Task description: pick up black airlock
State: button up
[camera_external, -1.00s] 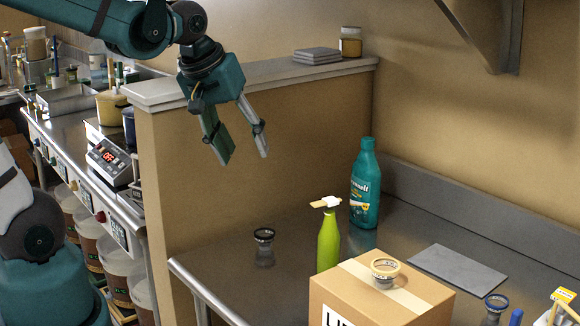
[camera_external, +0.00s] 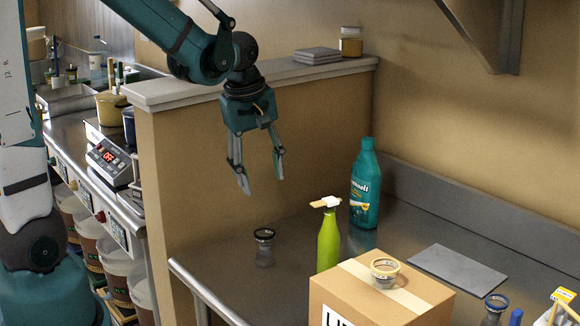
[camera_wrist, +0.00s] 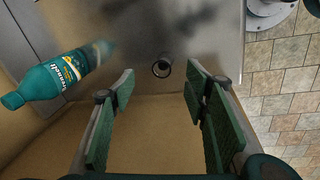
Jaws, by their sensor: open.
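The black airlock (camera_external: 264,236) is a small clear cup-like piece with a black rim. It stands upright on the steel counter near its left end, left of the green spray bottle. In the wrist view the airlock (camera_wrist: 162,68) shows from above as a dark ring, beyond the fingertips and roughly centred between them. My gripper (camera_external: 262,186) is open and empty, pointing down above the counter, higher than the airlock. Its two green-padded fingers (camera_wrist: 160,82) show apart in the wrist view.
A green spray bottle (camera_external: 328,240) and teal bottle (camera_external: 365,185) stand right of the airlock. A cardboard box (camera_external: 370,300) with a tan-rimmed cup (camera_external: 385,270) stands in front. A low partition wall (camera_external: 200,170) is behind. Another cup, blue-rimmed (camera_external: 496,304), is at lower right.

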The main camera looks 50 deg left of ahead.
aim_at(265, 241)
jog(key=shift+w+a+f+n+g+b, duration=0.35)
jog(key=shift+w+a+f+n, duration=0.65)
jog(key=shift+f, duration=1.15)
jog(key=shift+w+a+f+n+g+b, duration=0.2)
jog(key=shift+w+a+f+n+g, duration=0.3)
jog(key=shift+a+f+n, duration=1.15)
jog(key=shift+w+a+f+n+g+b, duration=0.1)
jog(key=shift+w+f+n+g+b, duration=0.5)
jog(key=shift+f, duration=2.1)
jog(key=shift+w+n+t+p, duration=0.25)
jog(key=shift+t+p, duration=0.05)
jog(key=shift+t, duration=0.05)
jog(key=shift+f, duration=1.3)
jog(key=shift+f, duration=0.15)
jog(key=shift+f, duration=2.45)
